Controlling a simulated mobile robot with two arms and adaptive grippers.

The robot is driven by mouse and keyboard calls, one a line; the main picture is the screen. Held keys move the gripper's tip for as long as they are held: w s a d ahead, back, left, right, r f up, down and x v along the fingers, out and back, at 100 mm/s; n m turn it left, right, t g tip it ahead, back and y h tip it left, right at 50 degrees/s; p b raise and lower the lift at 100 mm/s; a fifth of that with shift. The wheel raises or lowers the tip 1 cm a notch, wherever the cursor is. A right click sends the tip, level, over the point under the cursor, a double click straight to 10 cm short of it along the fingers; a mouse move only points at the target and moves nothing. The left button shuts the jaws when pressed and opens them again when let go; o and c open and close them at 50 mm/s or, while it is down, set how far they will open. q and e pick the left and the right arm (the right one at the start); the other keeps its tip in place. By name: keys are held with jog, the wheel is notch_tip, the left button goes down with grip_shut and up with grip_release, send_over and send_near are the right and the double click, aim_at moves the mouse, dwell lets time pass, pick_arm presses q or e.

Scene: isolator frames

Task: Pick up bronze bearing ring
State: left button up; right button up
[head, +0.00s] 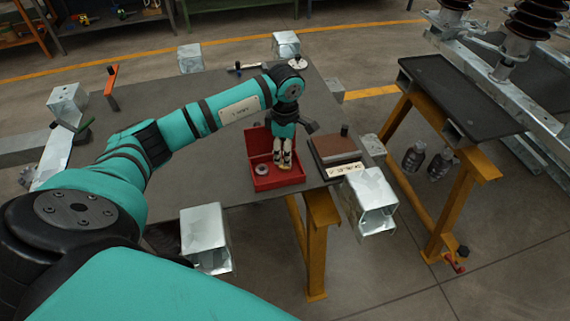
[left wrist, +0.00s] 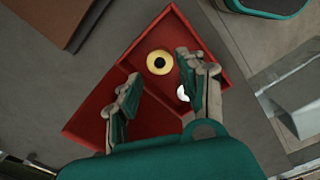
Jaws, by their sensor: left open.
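The bronze bearing ring (left wrist: 159,62) is a yellowish ring with a dark centre, lying in the red box (left wrist: 213,45) in the left wrist view. My left gripper (left wrist: 158,84) is open above the box, with its fingers apart and the ring showing just beyond the gap between them. Nothing is held. In the head view, my left gripper (head: 283,165) points down into the red box (head: 277,184) and I cannot make out the bronze ring there. A grey ring (head: 262,169) lies left of the fingers. My right gripper is not in view.
A brown block (head: 337,149) stands right of the box, with a pale strip of small parts (head: 346,170) beside it. Metal brackets (head: 204,232) stand along the grey table's (head: 210,185) edges. In the wrist view, a small white thing (left wrist: 183,93) is partly hidden by a finger.

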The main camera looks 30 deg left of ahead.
pick_arm(q)
notch_tip(320, 180, down, 5)
jog(key=shift+w+d+r+p, duration=0.1)
jog(key=shift+d+r+p, duration=0.1)
jog(key=shift+p, duration=0.35)
grip_shut()
